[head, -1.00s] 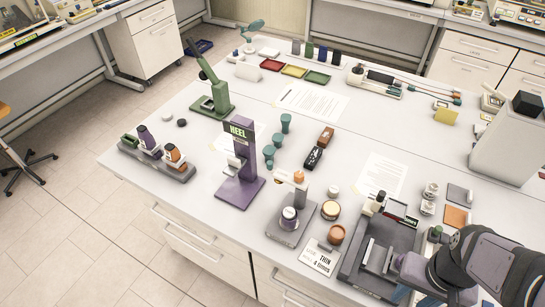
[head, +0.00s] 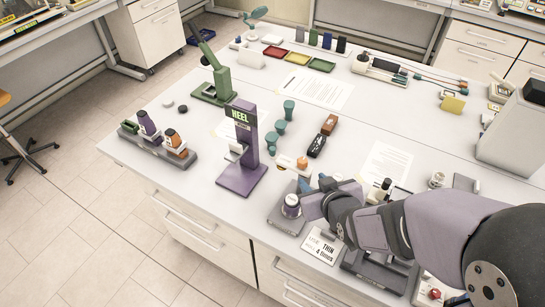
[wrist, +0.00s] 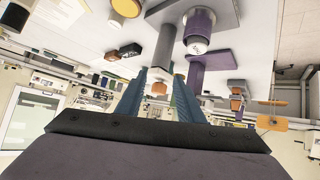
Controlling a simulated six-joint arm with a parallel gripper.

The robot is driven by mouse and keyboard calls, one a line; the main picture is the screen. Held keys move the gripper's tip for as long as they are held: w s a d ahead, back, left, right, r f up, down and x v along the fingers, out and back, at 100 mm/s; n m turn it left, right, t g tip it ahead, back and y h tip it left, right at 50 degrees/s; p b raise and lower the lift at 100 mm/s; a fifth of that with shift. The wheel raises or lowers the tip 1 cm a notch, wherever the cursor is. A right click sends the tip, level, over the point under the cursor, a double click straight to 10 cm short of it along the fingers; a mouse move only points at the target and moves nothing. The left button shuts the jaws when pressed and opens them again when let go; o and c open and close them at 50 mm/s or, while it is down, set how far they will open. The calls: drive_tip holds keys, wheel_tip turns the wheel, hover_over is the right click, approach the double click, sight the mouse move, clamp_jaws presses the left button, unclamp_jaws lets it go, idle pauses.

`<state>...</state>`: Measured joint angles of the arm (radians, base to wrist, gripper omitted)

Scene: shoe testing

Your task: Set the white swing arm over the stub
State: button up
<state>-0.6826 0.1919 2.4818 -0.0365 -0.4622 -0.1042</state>
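The white swing arm (head: 287,163) with its orange knob (head: 302,163) stands on top of a grey post and points left and back, away from the stub. The stub (head: 291,205), a purple cylinder with a pale top, stands upright on the grey base (head: 285,221) with nothing over it. My gripper (head: 314,183) is just in front and right of the knob. In the wrist view, its blue fingers (wrist: 159,88) are apart, with the orange knob showing between them. I cannot tell if they touch it. My gripper hides most of the post in the head view.
The purple HEEL stand (head: 243,160) is left of the base. A white card (head: 322,246) lies in front. A dark fixture (head: 378,268) is under my arm at right. Teal weights (head: 280,127) and small black and orange blocks (head: 317,145) are behind.

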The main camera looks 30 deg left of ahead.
sight(273, 153)
drive_tip(key=a+f+t+y+b, duration=0.1)
drive_tip(key=a+t+y+b, duration=0.3)
drive_tip(key=a+b, duration=0.6)
drive_tip(key=y+b, duration=0.2)
drive_tip(key=b, duration=0.1)
drive_tip(key=shift+w+f+t+b, duration=0.15)
drive_tip(key=shift+f+t+b, duration=0.15)
drive_tip(key=shift+b, duration=0.1)
drive_tip(key=shift+w+r, duration=0.1)
drive_tip(key=shift+r, duration=0.05)
drive_tip(key=shift+w+a+p, duration=0.3)
drive_tip(key=shift+w+a, duration=0.05)
drive_tip(key=shift+a, duration=0.05)
drive_tip(key=shift+p+x, duration=0.95)
drive_tip(key=shift+x, duration=2.1)
clamp_jaws()
